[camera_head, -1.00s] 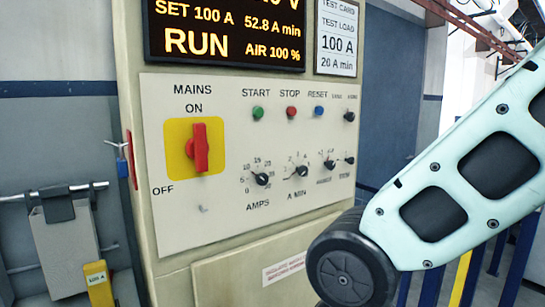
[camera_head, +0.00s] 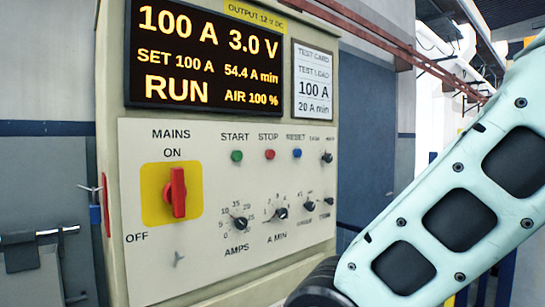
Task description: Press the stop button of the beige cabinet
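The beige cabinet (camera_head: 111,162) stands in the middle of the head view, its front turned a little to the right. Its red stop button (camera_head: 270,154) sits under the label STOP, between the green start button (camera_head: 237,156) and the blue reset button (camera_head: 297,153). The display (camera_head: 200,55) above reads 100 A, 3.0 V, SET 100 A, 54.4 A min, RUN and AIR 100 %. My pale green arm comes in at the lower right, below and right of the buttons. My gripper is not in view.
A red mains switch (camera_head: 177,193) on a yellow plate is upright at ON. Several black knobs (camera_head: 240,223) sit below the buttons. A test card (camera_head: 312,80) hangs right of the display. The space before the buttons looks clear.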

